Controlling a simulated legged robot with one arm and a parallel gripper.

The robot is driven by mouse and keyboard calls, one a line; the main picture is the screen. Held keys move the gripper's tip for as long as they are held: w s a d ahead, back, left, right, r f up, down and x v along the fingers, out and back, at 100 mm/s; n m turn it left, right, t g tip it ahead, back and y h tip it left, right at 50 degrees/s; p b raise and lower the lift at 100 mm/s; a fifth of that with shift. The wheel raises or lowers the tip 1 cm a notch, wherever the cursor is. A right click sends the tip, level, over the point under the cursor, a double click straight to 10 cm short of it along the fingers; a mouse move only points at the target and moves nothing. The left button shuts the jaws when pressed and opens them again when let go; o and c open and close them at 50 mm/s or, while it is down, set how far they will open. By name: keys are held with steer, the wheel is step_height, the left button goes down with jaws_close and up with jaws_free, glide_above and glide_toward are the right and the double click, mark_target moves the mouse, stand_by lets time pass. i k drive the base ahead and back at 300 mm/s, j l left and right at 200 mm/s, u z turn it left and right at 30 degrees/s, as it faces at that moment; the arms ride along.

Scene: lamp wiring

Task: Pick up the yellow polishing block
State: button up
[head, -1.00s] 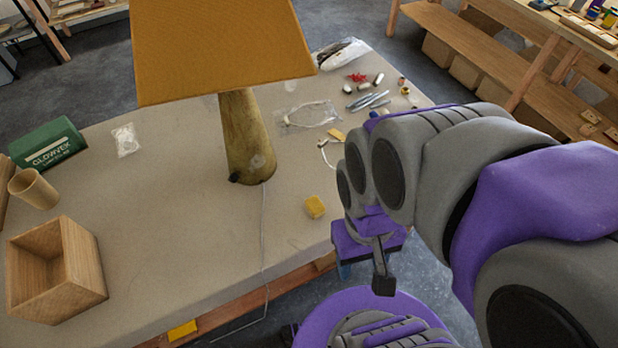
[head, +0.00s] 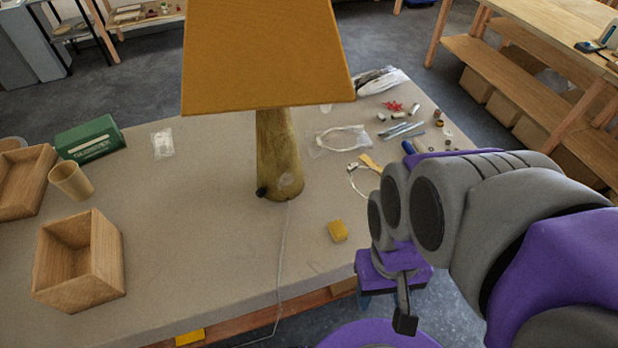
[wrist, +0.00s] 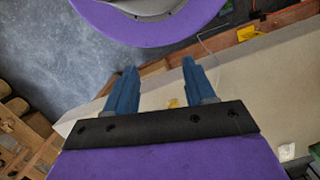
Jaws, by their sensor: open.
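The yellow polishing block (head: 338,231) lies on the table top near its front edge, to the right of the lamp's base. In the wrist view a small part of the yellow block (wrist: 174,103) shows just above the dark gripper body, between the two fingers. My gripper (wrist: 160,68) is open and empty, with its two blue fingers apart. In the head view my gripper (head: 385,290) hangs just past the table's front edge, to the right of and nearer than the block, not touching it.
The lamp (head: 275,160) with its orange shade (head: 268,60) stands mid-table, its cord running over the front edge. A wooden box (head: 100,262), a cup (head: 72,181) and a green box (head: 90,140) stand left. Another yellow piece (head: 190,337) sits below the front edge.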

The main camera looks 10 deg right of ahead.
mark_target(337, 230)
steer(key=k+j+z, duration=0.1)
steer(key=j+z, duration=0.15)
steer(key=k+j+z, duration=0.25)
steer(key=j, duration=0.2)
steer(key=k+j+z, duration=0.1)
steer(key=j+z, duration=0.15)
steer(key=j, duration=0.1)
